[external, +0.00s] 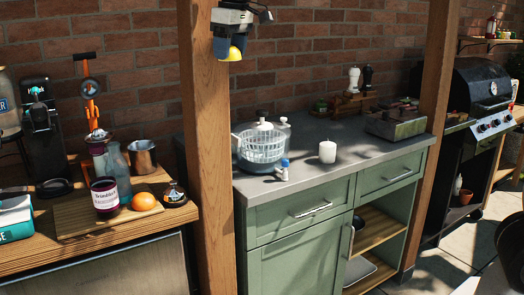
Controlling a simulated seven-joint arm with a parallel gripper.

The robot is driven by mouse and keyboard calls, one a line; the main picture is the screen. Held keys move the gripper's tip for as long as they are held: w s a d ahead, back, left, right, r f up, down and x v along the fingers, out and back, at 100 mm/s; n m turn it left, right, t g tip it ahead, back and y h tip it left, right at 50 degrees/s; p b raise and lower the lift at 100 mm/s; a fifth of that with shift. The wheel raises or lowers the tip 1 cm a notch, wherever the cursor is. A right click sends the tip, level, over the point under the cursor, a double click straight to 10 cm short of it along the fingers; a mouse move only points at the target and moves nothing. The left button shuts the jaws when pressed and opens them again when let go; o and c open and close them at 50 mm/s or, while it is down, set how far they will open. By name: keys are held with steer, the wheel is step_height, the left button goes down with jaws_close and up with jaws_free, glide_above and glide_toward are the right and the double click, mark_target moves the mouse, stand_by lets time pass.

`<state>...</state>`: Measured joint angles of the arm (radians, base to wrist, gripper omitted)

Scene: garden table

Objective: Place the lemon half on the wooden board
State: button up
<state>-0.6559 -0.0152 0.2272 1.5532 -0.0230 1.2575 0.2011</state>
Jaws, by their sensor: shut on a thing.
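My gripper (230,46) is at the top of the external view, pointing down, high in front of the brick wall. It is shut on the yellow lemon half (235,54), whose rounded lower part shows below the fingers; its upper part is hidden. The wooden board (75,226) lies on the left wooden counter, below and to the left of my gripper.
A wooden post (207,170) rises between the left counter and the grey-topped green cabinet (300,240). Bottles, a metal cup (143,157) and a dark jar (175,195) crowd the left counter.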

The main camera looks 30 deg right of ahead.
steer(key=w+a+f+n, duration=0.2)
steer(key=a+f+n, duration=0.3)
steer(key=a, duration=0.9)
steer(key=w+a+f+n+g, duration=0.1)
steer(key=a+f+n, duration=0.3)
steer(key=a+f, duration=0.65)
steer(key=w+a+f+n, duration=0.2)
steer(key=a+f+n, duration=0.2)
steer(key=a, duration=1.2)
steer(key=w+d+f+n, duration=0.2)
steer(key=w+f+n, duration=0.1)
steer(key=w, duration=0.4)
steer(key=w+d+f+n+g, duration=0.1)
steer(key=w+d+f+n, duration=0.1)
steer(key=w, duration=0.5)
steer(key=shift+w+f+n+y, duration=0.3)
steer(key=shift+f+n, duration=0.5)
steer(key=shift+f, duration=0.45)
glide_above(86, 204)
steer(key=shift+w+f, duration=0.15)
steer(key=shift+f, duration=2.95)
steer(key=shift+f, duration=0.1)
